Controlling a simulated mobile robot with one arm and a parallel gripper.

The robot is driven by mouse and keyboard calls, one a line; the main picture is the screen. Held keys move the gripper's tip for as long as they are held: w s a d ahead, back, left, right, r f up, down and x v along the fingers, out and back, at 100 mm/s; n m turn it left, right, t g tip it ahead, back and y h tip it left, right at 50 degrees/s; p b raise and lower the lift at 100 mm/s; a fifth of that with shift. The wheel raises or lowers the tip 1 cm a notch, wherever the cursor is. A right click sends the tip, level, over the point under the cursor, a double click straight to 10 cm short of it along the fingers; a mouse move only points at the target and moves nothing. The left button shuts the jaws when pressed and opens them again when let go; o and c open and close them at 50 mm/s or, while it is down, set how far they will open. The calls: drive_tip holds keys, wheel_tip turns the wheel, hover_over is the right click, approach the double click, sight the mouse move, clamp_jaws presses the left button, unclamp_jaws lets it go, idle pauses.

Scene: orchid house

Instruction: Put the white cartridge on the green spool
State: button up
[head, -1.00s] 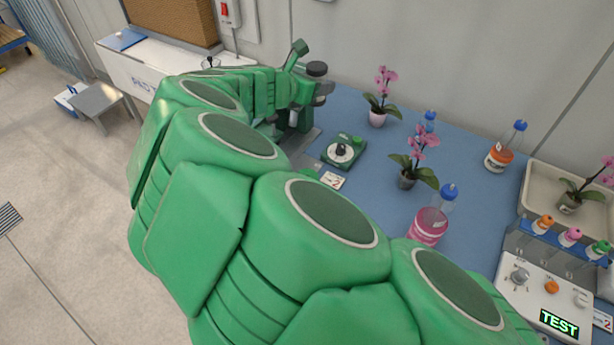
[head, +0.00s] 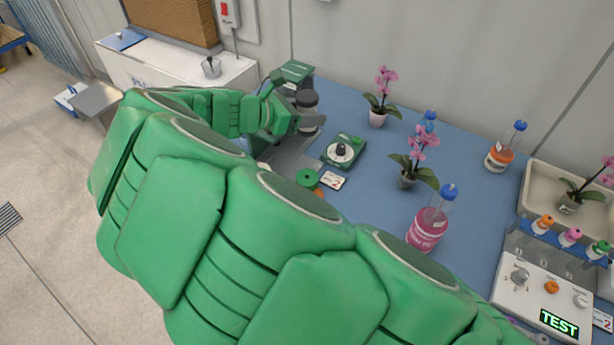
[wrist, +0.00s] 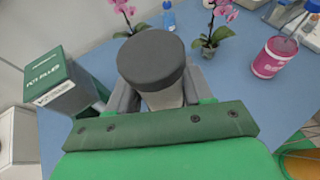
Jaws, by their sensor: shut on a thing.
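The white cartridge (wrist: 166,98), as I take it, is a pale cylinder with a wide dark grey cap. My gripper (wrist: 160,102) is shut on it, one finger on each side. In the head view the cartridge (head: 308,102) is upright in my gripper (head: 308,121), above the back left of the blue bench; its lower end is hidden. The green spool (head: 308,178) is a round green disc with a dark centre, just beyond my arm and nearer than the cartridge. My arm partly hides it. I do not make it out in the wrist view.
A green dial device (head: 343,151) and a small white card (head: 333,180) are by the spool. A green box (wrist: 57,80) stands left of my gripper. Orchids (head: 380,98), a pink bottle (head: 428,227) and a test panel (head: 545,290) are to the right.

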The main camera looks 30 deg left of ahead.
hover_over(305, 178)
drive_tip(key=f, duration=1.6)
drive_tip(key=shift+w+d+f, duration=0.2)
drive_tip(key=shift+w+f, duration=0.2)
drive_tip(key=o, duration=1)
drive_tip(key=shift+f, duration=0.15)
drive_tip(key=shift+o, duration=0.2)
drive_tip(key=shift+s+a+r, duration=0.2)
drive_tip(key=shift+s+r, duration=0.05)
drive_tip(key=shift+s, duration=0.05)
drive_tip(key=v, duration=1.1)
drive_tip(key=shift+s+a, duration=0.1)
drive_tip(key=shift+s, duration=0.05)
